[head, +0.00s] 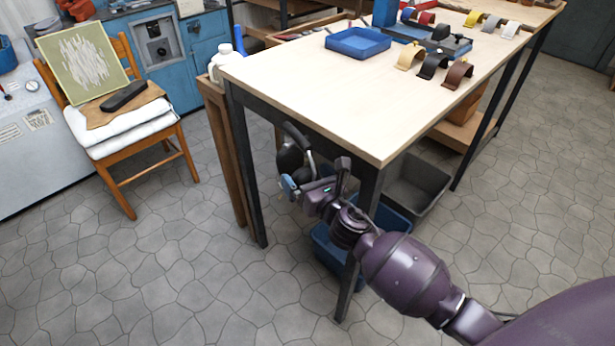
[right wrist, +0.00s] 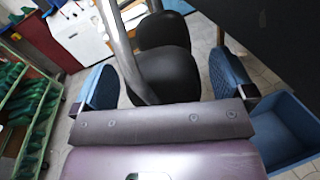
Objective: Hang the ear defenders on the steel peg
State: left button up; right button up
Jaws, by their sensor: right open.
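The ear defenders (head: 290,158), with black cups and a band, are by the near end of the workbench, below its top. In the right wrist view their black cups (right wrist: 165,72) show between my fingers, beside a grey metal bar (right wrist: 122,50). I cannot tell whether that bar is the headband or the steel peg. My right gripper (head: 314,178) is open around the ear defenders; its blue-padded fingers stand apart on either side in the wrist view (right wrist: 166,88). How the ear defenders are supported is hidden. My left gripper is not in view.
The workbench (head: 300,92) has dark legs close to my right arm. A blue bin (head: 328,250) and a grey bin (head: 432,186) stand below. A wooden chair (head: 122,138) is at left, a white bottle (head: 222,64) by the bench. The left floor is clear.

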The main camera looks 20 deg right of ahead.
jog(key=shift+s, duration=0.1)
jog(key=s+d, duration=0.1)
jog(key=s, duration=0.9)
jog(key=shift+s+p, duration=0.3)
jog(key=shift+p, duration=0.05)
jog(key=shift+s, duration=0.1)
